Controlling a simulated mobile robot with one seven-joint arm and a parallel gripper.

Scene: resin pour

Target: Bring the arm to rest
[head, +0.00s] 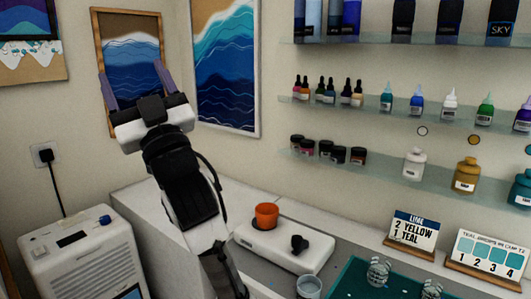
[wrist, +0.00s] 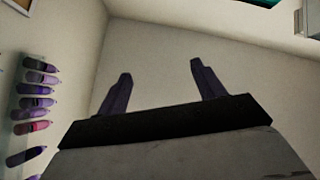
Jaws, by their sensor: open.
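My gripper (head: 138,82) is raised high at the left in the head view, in front of the framed wave pictures. Its two dark purple fingers stand wide apart with nothing between them. My arm reaches up from the bottom of the head view and touches nothing that I can see.
An orange cup (head: 266,215) stands on a white device (head: 284,245) on the counter. A clear cup (head: 309,287) is in front. Shelves (head: 400,107) of bottles line the right wall. Recipe cards (head: 411,232) stand at right. A white machine (head: 85,258) is at lower left.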

